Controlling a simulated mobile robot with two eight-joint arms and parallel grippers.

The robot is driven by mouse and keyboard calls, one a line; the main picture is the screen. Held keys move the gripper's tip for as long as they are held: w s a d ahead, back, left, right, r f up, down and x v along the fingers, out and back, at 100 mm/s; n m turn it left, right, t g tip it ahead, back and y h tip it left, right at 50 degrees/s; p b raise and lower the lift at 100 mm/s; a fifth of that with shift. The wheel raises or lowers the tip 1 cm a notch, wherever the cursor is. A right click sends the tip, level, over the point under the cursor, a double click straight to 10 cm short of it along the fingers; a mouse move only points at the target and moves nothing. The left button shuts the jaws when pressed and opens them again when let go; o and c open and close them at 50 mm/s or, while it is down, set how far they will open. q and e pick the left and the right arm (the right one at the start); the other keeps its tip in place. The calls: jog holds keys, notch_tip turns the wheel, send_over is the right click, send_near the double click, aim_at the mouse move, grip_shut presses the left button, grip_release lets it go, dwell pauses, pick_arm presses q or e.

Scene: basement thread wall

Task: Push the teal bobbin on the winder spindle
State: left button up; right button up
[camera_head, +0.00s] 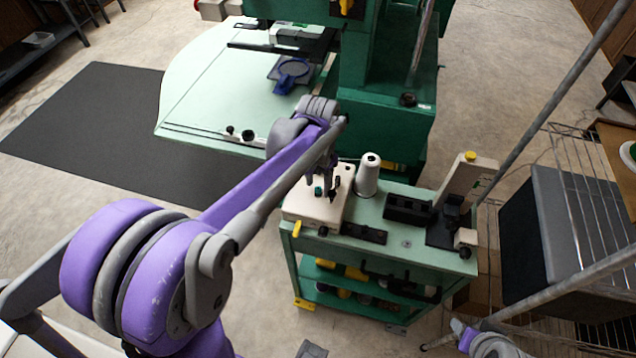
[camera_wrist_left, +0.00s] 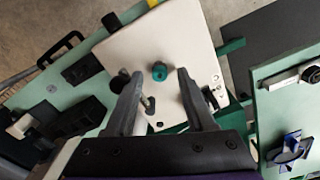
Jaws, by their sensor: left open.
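The cream winder (camera_head: 312,211) sits at the left end of the green cart top, and its pale top also fills the middle of the left wrist view (camera_wrist_left: 185,35). The teal bobbin (camera_wrist_left: 159,71) stands on the winder's top; in the head view a small teal spot (camera_head: 318,190) shows beside my fingers. My left gripper (camera_head: 327,190) is above the winder, pointing down. In the left wrist view its fingers (camera_wrist_left: 154,78) are open, with the bobbin showing between and beyond the tips, not gripped. A metal pin (camera_wrist_left: 148,104) shows nearer the palm. How far the bobbin sits on the spindle is hidden.
A white thread cone (camera_head: 368,176) stands right behind the winder. Black holders (camera_head: 408,210) and a cream upright (camera_head: 468,183) occupy the cart's right side. A large green machine (camera_head: 385,120) rises behind. A wire rack (camera_head: 590,195) stands at right.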

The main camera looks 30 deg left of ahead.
pick_arm(q)
notch_tip(320, 180, up, 10)
jog(key=s+d+f+n+t, duration=0.1)
jog(key=s+d+f+t, duration=0.1)
jog(key=s, duration=0.5)
jog(key=s+d+f+t+p, duration=0.1)
jog(key=s+d+f+t, duration=0.2)
jog(key=s+d+f, duration=0.2)
jog(key=s+f, duration=0.1)
jog(key=s, duration=0.2)
jog(key=shift+s+f+n+p, duration=0.15)
jog(key=shift+s+n+p, duration=0.15)
jog(key=shift+n, duration=0.1)
pick_arm(e)
jog(key=shift+w+r, duration=0.15)
jog(key=shift+r, duration=0.4)
jog(key=shift+w+r, duration=0.15)
jog(key=shift+r, duration=0.35)
pick_arm(q)
jog(key=shift+w, duration=0.1)
jog(key=shift+a, duration=0.1)
pick_arm(e)
jog(key=shift+s, duration=0.15)
